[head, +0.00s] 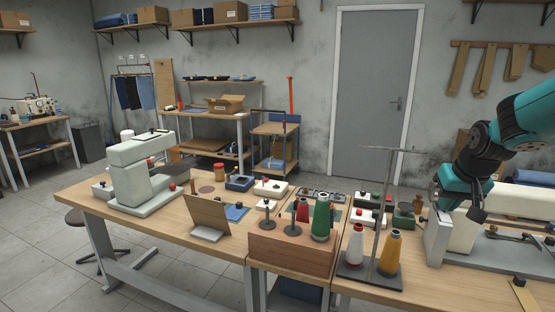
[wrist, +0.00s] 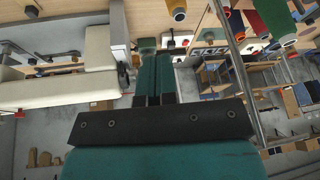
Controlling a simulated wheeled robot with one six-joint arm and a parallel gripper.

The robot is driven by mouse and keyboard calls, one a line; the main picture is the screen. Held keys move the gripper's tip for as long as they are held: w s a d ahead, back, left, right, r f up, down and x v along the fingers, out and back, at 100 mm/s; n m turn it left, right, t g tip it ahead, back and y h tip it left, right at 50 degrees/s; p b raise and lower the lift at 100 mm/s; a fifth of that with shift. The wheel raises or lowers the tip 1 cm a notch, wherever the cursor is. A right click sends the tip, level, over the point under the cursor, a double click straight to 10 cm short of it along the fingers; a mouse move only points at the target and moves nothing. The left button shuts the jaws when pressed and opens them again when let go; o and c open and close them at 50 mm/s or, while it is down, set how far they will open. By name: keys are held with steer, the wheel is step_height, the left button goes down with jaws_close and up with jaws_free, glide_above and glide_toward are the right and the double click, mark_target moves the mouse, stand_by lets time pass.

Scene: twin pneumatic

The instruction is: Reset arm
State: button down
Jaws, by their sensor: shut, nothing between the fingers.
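My teal and black arm reaches in from the right edge in the head view. My gripper (head: 478,214) is in front of the pale machine on the right part of the table, and whether it touches the machine cannot be told. In the wrist view my gripper (wrist: 155,62) shows two teal fingers side by side, shut and empty.
The wooden workbench (head: 130,195) holds a pale sewing machine (head: 140,175), a wooden block (head: 292,250) with thread cones, a red-and-white cone (head: 355,246), a yellow cone (head: 390,254) and a thin metal stand (head: 377,220). A long pale machine (head: 510,205) lies close to my gripper.

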steer(key=s+a+n+g+y+b, duration=0.2)
steer(key=s+a+n+y+b, duration=0.15)
steer(key=s+a, duration=1.1)
steer(key=s+a+f+n+g+b, duration=0.1)
steer(key=s+a+n, duration=0.1)
steer(key=s+a, duration=0.3)
steer(key=s+a+f+n+g+b, duration=0.1)
steer(key=s+a, duration=0.4)
steer(key=s, duration=0.7)
steer(key=shift+f+n+g+y+b, duration=0.35)
steer(key=shift+f+n+b, duration=0.25)
steer(key=shift+n, duration=0.65)
